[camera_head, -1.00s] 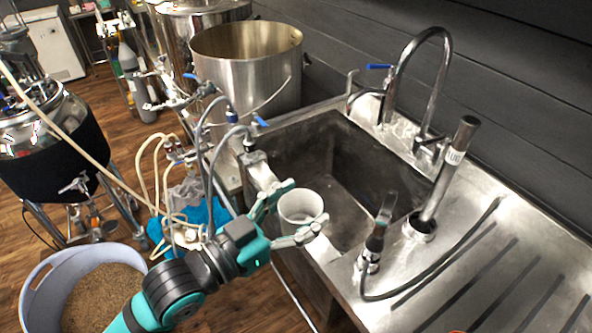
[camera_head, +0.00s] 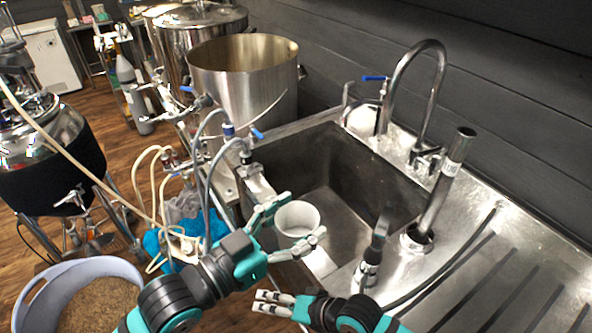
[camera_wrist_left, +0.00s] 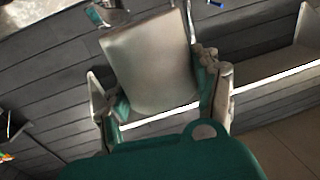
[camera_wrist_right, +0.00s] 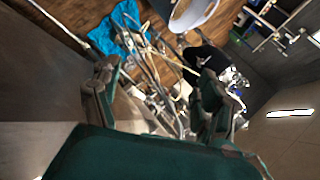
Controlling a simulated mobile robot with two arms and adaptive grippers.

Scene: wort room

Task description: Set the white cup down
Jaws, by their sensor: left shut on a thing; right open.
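The white cup (camera_head: 297,218) is between the fingers of my left gripper (camera_head: 292,226), over the near front edge of the sink in the head view. The left gripper is shut on the cup. In the left wrist view the cup (camera_wrist_left: 152,66) fills the space between the fingers, its side pale and a little tilted. I cannot tell whether its base touches anything. My right gripper (camera_head: 275,303) is low in the head view, in front of the sink's front edge, open. In the right wrist view its fingers (camera_wrist_right: 155,100) are apart with nothing between them.
The sink basin (camera_head: 345,205) lies behind the cup, with a tall faucet (camera_head: 437,85) at its back. A sprayer (camera_head: 376,240) and an upright pipe (camera_head: 445,185) stand to the right. The ribbed drainboard (camera_head: 520,270) is clear. Hoses and a blue cloth (camera_head: 215,220) are left.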

